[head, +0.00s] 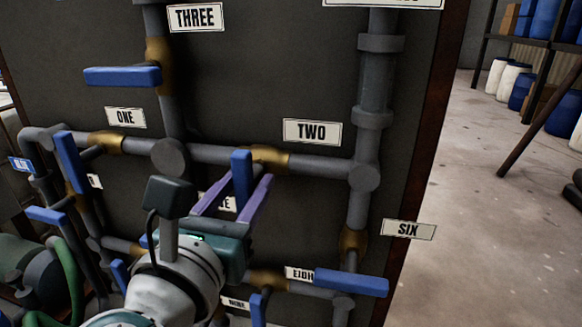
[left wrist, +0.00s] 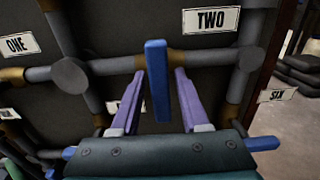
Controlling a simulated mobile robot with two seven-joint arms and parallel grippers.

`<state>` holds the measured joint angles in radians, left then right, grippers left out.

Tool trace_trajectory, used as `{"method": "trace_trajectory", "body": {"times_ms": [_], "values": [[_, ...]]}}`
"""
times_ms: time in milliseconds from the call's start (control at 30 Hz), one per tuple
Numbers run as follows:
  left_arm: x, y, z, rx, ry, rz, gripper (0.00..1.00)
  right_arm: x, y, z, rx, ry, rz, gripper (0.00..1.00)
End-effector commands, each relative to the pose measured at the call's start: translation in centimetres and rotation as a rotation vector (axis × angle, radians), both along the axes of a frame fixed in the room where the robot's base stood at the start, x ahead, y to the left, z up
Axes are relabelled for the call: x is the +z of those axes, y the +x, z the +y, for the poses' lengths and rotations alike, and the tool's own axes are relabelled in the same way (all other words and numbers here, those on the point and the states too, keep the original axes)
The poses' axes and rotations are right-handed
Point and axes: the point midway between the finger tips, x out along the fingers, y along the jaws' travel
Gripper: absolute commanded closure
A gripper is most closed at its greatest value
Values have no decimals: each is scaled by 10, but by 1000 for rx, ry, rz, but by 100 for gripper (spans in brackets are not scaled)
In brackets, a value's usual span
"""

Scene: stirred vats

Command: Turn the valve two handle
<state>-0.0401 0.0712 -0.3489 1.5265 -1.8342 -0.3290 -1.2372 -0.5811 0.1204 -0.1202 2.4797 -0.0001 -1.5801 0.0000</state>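The valve two handle (head: 242,178) is a blue bar hanging down from a brass valve body (head: 270,157) on the grey pipe, below the TWO label (head: 312,132). In the left wrist view the handle (left wrist: 157,80) stands upright between the purple fingers of my left gripper (left wrist: 160,73). In the head view my left gripper (head: 250,178) points at the board. Its fingers are open, one on each side of the handle, with visible gaps in the left wrist view. Exact depth of the fingers along the handle is hard to tell. My right gripper is not in view.
Other blue handles are near: valve three (head: 122,76) upper left, valve one (head: 70,162) left, and one by the SIX label (head: 351,282) lower right. Grey pipes run across the dark board. Open floor (head: 480,170) and shelves with barrels (head: 545,25) lie right.

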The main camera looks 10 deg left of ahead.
Motion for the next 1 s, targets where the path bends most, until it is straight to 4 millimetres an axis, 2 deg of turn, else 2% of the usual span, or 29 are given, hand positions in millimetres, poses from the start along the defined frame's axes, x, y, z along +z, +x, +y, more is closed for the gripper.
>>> {"method": "trace_trajectory", "body": {"times_ms": [33, 367, 767, 1000], "values": [[0, 0, 0, 0, 0, 0, 62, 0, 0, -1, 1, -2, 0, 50], [0, 0, 0, 0, 0, 0, 99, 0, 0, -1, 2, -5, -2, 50], [0, 0, 0, 0, -3, 0, 100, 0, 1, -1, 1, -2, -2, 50], [-1, 0, 0, 0, -64, 1, 100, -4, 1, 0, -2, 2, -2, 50]]}}
